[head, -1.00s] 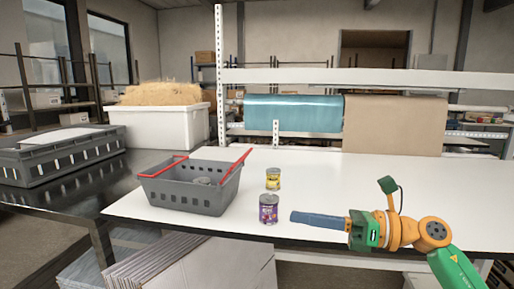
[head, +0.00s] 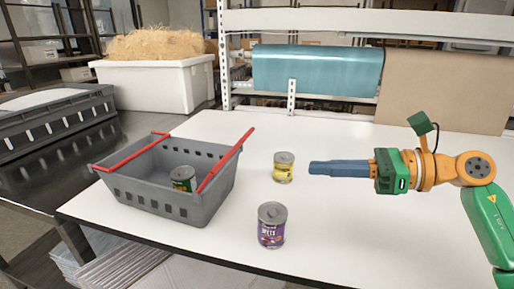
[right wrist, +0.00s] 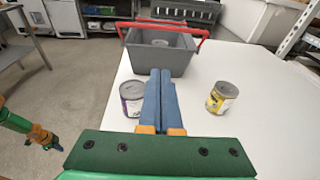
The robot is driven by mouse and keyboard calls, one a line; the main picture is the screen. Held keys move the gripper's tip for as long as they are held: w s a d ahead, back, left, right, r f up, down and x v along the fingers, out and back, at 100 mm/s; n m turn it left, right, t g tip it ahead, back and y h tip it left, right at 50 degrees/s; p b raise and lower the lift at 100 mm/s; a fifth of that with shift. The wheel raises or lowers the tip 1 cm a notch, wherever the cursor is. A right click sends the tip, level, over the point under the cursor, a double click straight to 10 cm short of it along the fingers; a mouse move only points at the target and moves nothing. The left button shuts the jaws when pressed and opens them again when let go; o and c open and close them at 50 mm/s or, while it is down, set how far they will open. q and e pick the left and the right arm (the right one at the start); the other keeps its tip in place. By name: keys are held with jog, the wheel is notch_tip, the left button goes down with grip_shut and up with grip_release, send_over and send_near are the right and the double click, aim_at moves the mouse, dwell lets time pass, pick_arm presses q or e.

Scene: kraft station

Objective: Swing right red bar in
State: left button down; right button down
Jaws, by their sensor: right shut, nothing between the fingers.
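The grey basket (head: 150,205) stands on the white table. Its right red bar (head: 228,158) leans outward over the right rim, its far end sticking up. The left red bar (head: 128,153) lies along the left rim. A green can (head: 183,179) is inside. My right gripper (head: 312,167) is shut and empty, pointing left, right of the basket and apart from the bar. In the right wrist view its blue fingers (right wrist: 160,75) point toward the basket (right wrist: 165,58). My left gripper (right wrist: 55,146) shows small at the left there; its fingers are unclear.
A purple-labelled can (head: 271,225) stands nearer the front edge. A grey crate (head: 60,135) and a white bin of straw (head: 160,85) are at left. The table is clear behind the cans.

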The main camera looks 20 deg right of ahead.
jog(key=p, duration=1)
send_near(236, 147)
jog(key=w+a+f, duration=0.3)
jog(key=w+a, duration=0.1)
jog(key=shift+w+a, duration=0.15)
jog(key=shift+a, duration=0.25)
jog(key=shift+d+r, duration=0.1)
jog(key=shift+d, duration=0.05)
